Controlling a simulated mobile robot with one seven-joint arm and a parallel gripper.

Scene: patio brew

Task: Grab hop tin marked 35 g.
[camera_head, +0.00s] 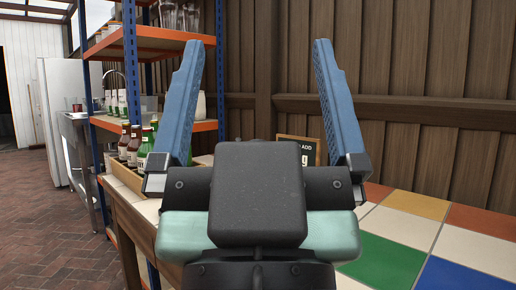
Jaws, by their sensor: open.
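My gripper (253,62) is in the middle of the view, its two blue fingers spread wide and pointing up, with nothing between them. It is above or in front of a table with a coloured tile top (415,230). No hop tin marked 35 g can be made out. A small dark sign in a wooden frame (308,150) stands behind my gripper, with partly hidden pale lettering that ends in "g". My gripper's body hides the middle of the table.
A wooden crate (122,172) of brown and green bottles is at the table's left. Behind it is a blue and orange shelf rack (150,45) with jars and bottles. A white fridge (68,100) and a steel sink are at far left. The tiles at right look clear.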

